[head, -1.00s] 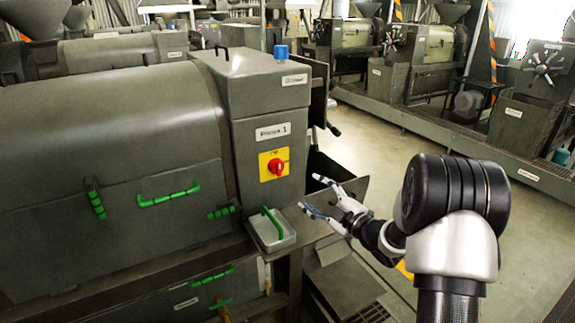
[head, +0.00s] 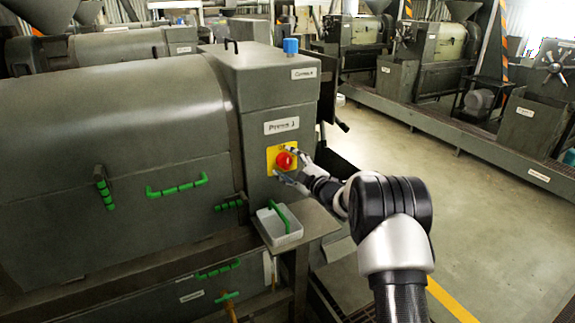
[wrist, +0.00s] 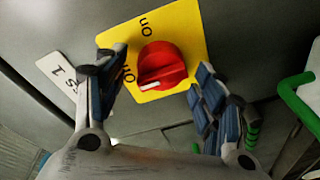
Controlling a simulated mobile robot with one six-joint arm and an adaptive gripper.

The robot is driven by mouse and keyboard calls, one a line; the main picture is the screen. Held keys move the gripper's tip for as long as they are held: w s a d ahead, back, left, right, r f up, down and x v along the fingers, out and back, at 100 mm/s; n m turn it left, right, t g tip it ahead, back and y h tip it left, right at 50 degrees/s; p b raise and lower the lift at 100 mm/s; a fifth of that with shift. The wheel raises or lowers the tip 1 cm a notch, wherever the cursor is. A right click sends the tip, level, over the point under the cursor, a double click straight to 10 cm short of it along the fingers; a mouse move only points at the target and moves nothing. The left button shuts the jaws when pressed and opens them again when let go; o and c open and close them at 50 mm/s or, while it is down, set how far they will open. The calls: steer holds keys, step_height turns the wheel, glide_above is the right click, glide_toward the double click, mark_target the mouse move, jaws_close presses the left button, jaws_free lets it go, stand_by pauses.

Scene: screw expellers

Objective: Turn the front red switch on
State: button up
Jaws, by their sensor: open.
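The red switch (head: 285,160) is a round red knob on a yellow plate (head: 273,153) on the front face of the press housing. In the wrist view the red switch (wrist: 161,66) has a white mark near its lower edge, close to lettering on the yellow plate (wrist: 183,22); "On" is printed at the plate's other side. My gripper (head: 287,165) is at the switch in the head view. In the wrist view my gripper (wrist: 160,85) is open, one finger on each side of the knob. Whether the fingers touch it I cannot tell.
A grey tray (head: 268,232) with a green handle sits on a ledge below the switch. Open floor (head: 400,180) lies to the right.

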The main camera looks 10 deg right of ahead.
steer(key=shift+w+a, duration=0.15)
steer(key=shift+w, duration=0.05)
steer(key=shift+c, duration=0.5)
steer(key=c, duration=0.9)
